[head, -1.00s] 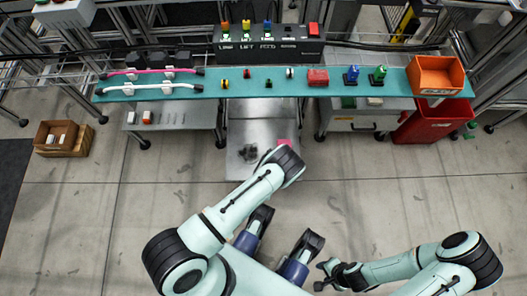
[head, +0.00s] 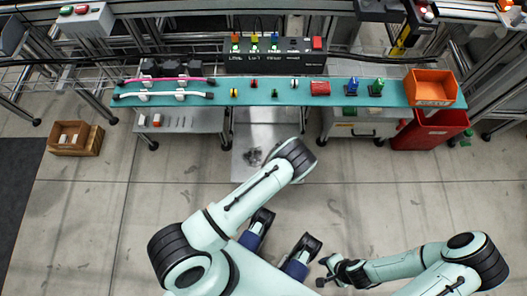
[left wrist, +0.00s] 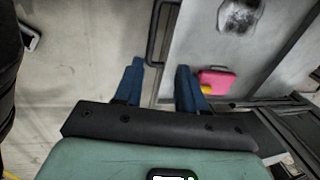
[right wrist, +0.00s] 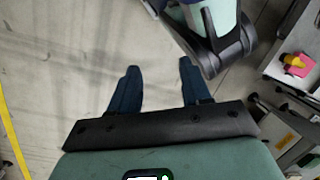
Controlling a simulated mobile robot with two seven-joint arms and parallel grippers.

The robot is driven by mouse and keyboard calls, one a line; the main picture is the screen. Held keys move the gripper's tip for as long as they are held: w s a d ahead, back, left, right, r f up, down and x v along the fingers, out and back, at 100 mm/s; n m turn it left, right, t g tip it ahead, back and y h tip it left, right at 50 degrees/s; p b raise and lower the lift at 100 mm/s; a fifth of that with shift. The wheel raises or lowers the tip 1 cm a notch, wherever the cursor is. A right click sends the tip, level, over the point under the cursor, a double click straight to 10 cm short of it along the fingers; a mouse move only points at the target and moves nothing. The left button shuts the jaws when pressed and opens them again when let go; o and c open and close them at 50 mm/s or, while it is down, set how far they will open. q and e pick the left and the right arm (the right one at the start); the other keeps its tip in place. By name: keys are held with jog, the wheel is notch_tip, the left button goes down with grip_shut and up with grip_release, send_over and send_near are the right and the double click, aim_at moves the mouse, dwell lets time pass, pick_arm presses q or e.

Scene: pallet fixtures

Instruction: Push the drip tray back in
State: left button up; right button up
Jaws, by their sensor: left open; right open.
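The drip tray (head: 240,169) is a flat grey metal tray sticking out towards me below the middle of the teal shelf. In the left wrist view the tray (left wrist: 197,50) has a dark bar handle (left wrist: 152,42) on its front edge, a dark wet patch and a pink and yellow block (left wrist: 216,82). My left gripper (left wrist: 160,72) is open and empty, its fingers beside the handle, not closed on it. In the head view my left wrist hides it. My right gripper (head: 322,272) is open and empty over bare floor, well away from the tray; it also shows in the right wrist view (right wrist: 158,70).
The teal shelf (head: 200,92) crosses above the tray with cables, small parts and an orange bin (head: 431,86). A red bin (head: 430,130) and a grey cabinet (head: 357,130) stand to the right. A wooden box (head: 76,138) is at left. The floor in front is clear.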

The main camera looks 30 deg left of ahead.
jog(key=w+a+n+t+y+b, duration=0.1)
jog(key=w+a+b, duration=0.1)
jog(key=w+a, duration=0.3)
pick_arm(q)
jog(key=b+x, duration=0.1)
jog(key=x, duration=0.2)
jog(key=s+b+x, duration=0.1)
jog(key=b+x, duration=0.1)
jog(key=x, duration=0.2)
jog(key=s+a+b+x, duration=0.1)
jog(key=x, duration=0.2)
jog(key=shift+a+f+b, duration=0.15)
jog(key=shift+f+b, duration=0.25)
jog(key=shift+f, duration=0.15)
pick_arm(e)
jog(key=w+d+f+t+h, duration=0.1)
jog(key=w+d+f+t, duration=0.1)
jog(key=w+f, duration=0.3)
jog(key=shift+w+d+t, duration=0.4)
jog(key=shift+w, duration=0.3)
jog(key=shift+f, duration=0.1)
pick_arm(q)
grip_shut()
